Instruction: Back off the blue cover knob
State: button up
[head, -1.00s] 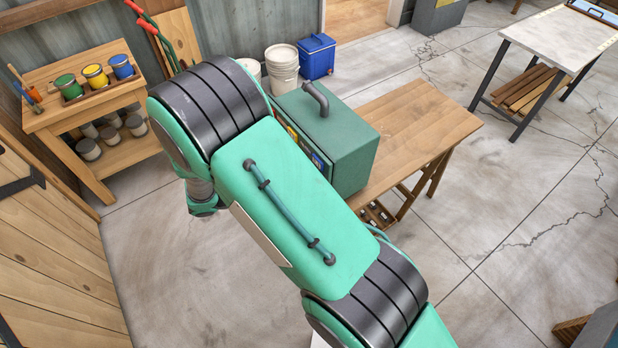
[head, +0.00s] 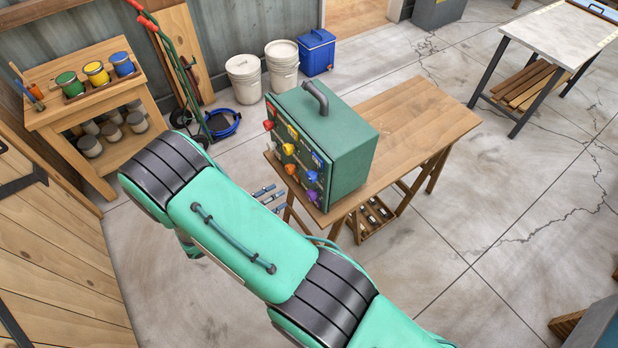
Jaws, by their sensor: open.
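A green box (head: 345,150) with a grey pipe handle on top stands on the wooden table. Its dark front panel faces left and carries several coloured knobs in rows: red, yellow, orange, blue and purple. A blue knob (head: 317,160) sits at the upper right of the panel, near the box's right front edge. A purple knob is lower down on the same side. At this size I cannot tell how far any knob is screwed in. My arm crosses the lower left in front of the panel, apart from it.
The wooden table (head: 425,118) has free room right of the box. White buckets (head: 243,78), a blue cooler (head: 318,52) and a hand truck stand behind. A paint shelf (head: 80,110) stands left.

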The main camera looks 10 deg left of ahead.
aim_at(309, 178)
jog(key=shift+d, duration=0.1)
jog(key=p+x, duration=0.2)
jog(key=x, duration=1.1)
jog(key=shift+w+d, duration=0.25)
jog(key=shift+w, duration=0.05)
jog(key=c, duration=1)
jog(key=o, duration=1)
jog(key=shift+s+a, duration=0.1)
jog(key=shift+a, duration=0.05)
jog(key=v, duration=1.1)
jog(key=shift+s+a, duration=0.2)
jog(key=shift+s, duration=0.05)
